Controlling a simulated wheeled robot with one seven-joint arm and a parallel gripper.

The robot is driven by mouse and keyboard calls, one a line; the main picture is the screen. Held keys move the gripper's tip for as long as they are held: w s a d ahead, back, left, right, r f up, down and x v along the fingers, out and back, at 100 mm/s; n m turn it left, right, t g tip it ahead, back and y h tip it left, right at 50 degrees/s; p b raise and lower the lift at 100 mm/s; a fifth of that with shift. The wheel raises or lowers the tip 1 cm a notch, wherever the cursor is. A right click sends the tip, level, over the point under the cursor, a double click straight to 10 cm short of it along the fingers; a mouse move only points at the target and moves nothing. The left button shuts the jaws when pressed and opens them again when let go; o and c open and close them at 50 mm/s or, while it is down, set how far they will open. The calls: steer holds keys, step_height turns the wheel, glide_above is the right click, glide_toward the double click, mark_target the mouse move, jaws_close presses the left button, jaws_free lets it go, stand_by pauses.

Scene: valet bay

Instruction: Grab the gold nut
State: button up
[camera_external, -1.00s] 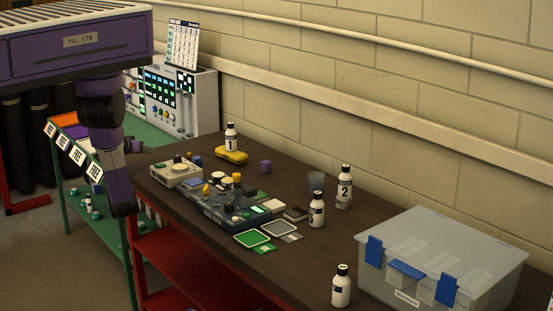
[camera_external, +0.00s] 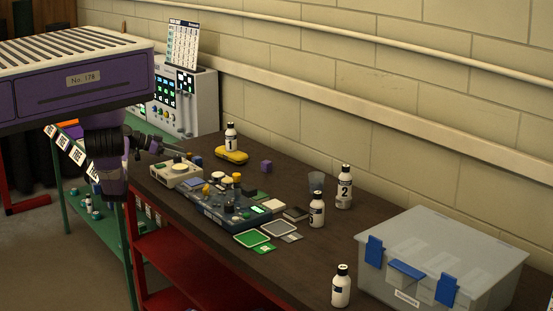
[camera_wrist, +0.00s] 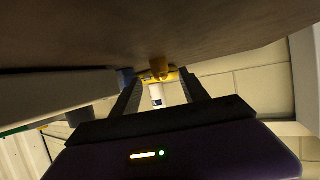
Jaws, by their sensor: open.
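The gold nut (camera_wrist: 159,67) shows in the wrist view, on the dark table beyond my fingertips and about midway between them. It is a small, rounded, gold-coloured piece. My gripper (camera_wrist: 161,84) is open and empty, with its two fingers pointing towards the nut. In the external view my gripper (camera_external: 163,146) reaches over the left end of the table, low beside the cream box. There the nut is small and hard to make out near the fingertips. A blue piece (camera_wrist: 125,77) stands just left of the nut in the wrist view.
The cream box (camera_external: 178,175) and a blue-grey board with knobs (camera_external: 215,209) stand close by. A purple cube (camera_external: 266,166), more bottles and a clear bin (camera_external: 440,250) stand further right.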

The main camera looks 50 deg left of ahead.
mark_target(189, 157)
steer(key=shift+x, duration=1.6)
steer(key=shift+r, duration=0.15)
jaws_close()
steer(key=shift+r, duration=0.2)
